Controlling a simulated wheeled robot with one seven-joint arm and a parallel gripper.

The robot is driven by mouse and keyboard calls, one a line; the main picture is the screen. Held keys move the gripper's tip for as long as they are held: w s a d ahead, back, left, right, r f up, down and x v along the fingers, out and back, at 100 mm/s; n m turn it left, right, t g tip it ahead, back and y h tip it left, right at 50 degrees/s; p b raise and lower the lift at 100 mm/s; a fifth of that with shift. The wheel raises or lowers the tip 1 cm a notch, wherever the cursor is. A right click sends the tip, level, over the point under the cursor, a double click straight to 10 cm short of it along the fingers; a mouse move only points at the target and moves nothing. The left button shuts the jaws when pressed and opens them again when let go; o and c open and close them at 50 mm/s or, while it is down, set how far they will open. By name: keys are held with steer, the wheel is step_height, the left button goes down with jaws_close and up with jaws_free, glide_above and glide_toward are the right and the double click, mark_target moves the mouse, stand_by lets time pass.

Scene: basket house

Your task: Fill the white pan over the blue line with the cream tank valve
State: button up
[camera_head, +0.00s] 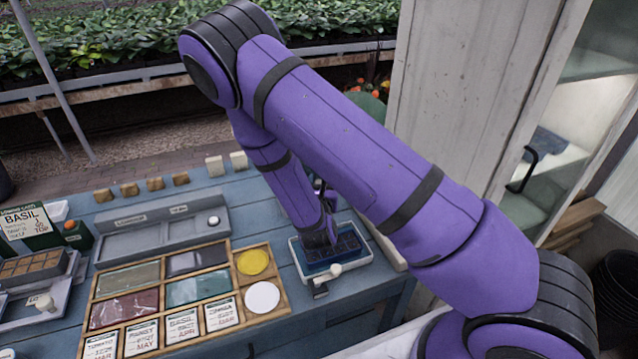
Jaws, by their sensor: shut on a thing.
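The white pan (364,259) stands on the blue bench below my arm. Blue shows inside it, and a dark cell tray (347,243) sits within its walls. I cannot make out the blue line or the level against it. A cream knob (335,270) shows at the pan's front edge, beside a small dark fitting (319,291). I cannot tell which is the tank valve. My gripper (328,240) points down into the pan at the dark tray, shut, its fingertips mostly hidden.
A wooden tray (178,259) of seed packets, with yellow and white discs, lies left of the pan. A grey two-bay holder (165,233) is behind it. Several small blocks line the bench's back edge. A pale cabinet wall (480,90) rises at right.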

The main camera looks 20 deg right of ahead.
steer(key=o, duration=0.9)
steer(key=shift+c, duration=0.2)
steer(key=v, duration=1)
steer(key=shift+s, duration=0.35)
